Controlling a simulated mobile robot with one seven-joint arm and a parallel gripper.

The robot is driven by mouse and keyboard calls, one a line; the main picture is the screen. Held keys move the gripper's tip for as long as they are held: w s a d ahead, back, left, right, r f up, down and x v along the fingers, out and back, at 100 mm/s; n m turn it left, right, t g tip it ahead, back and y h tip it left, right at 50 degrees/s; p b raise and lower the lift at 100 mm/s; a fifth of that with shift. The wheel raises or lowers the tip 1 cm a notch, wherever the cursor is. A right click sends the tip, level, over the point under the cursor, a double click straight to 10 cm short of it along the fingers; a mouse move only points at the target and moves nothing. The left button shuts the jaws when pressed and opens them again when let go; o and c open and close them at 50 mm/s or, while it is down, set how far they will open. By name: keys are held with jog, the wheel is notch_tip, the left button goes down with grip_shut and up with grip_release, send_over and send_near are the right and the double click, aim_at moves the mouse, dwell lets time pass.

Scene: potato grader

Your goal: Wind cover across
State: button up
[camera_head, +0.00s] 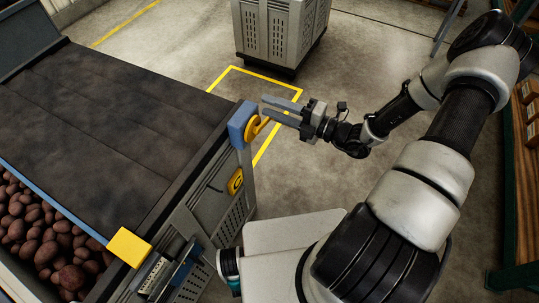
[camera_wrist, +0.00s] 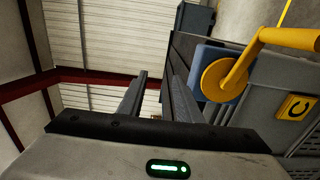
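The dark cover (camera_head: 100,115) lies over most of the grader's hopper, with a blue bar (camera_head: 62,208) along its near edge. Potatoes (camera_head: 28,228) show uncovered beyond that bar. A yellow crank (camera_head: 251,130) sits on a blue housing (camera_head: 238,126) at the hopper's corner. In the wrist view the crank's round hub (camera_wrist: 222,80) and its arm (camera_wrist: 285,38) are at the right. My gripper (camera_head: 266,106) is open beside the crank, its two fingers apart (camera_wrist: 160,82). Nothing shows between the fingers, and the crank lies outside them.
A yellow block (camera_head: 129,247) is on the hopper's near rim. A yellow plate marked C (camera_head: 235,181) is on its side wall. A grey slatted crate (camera_head: 278,32) stands at the back. Wooden shelving (camera_head: 524,170) is at the right.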

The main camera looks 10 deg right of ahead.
jog(key=o, duration=0.5)
jog(key=v, duration=2.3)
